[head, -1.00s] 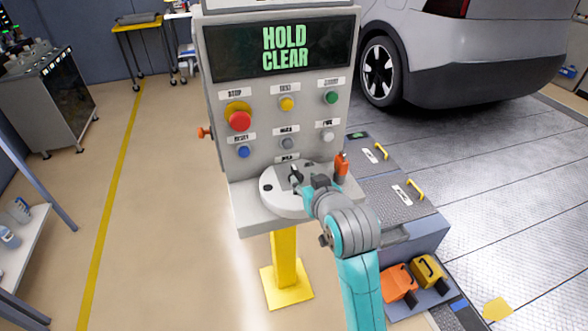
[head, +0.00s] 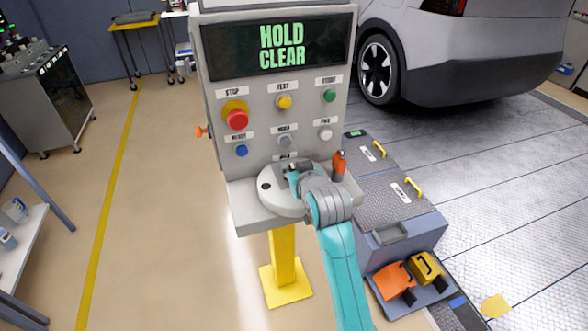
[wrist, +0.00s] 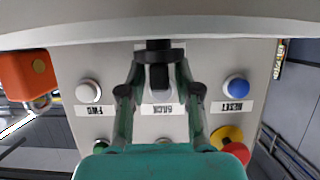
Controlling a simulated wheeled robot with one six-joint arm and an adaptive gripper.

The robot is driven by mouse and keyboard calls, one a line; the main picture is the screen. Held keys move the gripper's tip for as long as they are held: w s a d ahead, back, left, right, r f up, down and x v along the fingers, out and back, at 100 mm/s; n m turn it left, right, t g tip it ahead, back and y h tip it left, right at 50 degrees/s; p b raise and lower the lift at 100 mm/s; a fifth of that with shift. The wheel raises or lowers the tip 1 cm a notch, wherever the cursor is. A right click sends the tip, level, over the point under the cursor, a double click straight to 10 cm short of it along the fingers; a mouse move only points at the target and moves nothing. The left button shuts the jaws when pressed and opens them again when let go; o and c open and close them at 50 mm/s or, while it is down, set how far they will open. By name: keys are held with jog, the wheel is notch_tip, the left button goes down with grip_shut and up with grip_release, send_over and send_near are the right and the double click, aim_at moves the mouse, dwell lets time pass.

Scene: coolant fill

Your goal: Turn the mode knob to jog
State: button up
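In the wrist view, which is upside down, the two fingers of my gripper (wrist: 159,56) close in on a dark upright handle (wrist: 159,76). The fingertips look dark and appear to meet the handle from both sides. The screen (head: 282,48) reads HOLD CLEAR.
The panel face carries a red stop button (head: 236,119), a blue button (head: 241,151), a white button (head: 325,134) and others close above my gripper. An orange handle (head: 339,165) stands just right of it.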

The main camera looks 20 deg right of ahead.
grip_shut()
jog(key=m+h, duration=0.3)
jog(key=h, duration=0.1)
jog(key=shift+a+m+g, duration=0.15)
jog(key=shift+m+g, duration=0.25)
jog(key=m+g+h, duration=0.3)
jog(key=m+h, duration=0.1)
jog(key=h, duration=0.1)
jog(key=shift+m, duration=0.4)
jog(key=shift+o, duration=1.9)
grip_release()
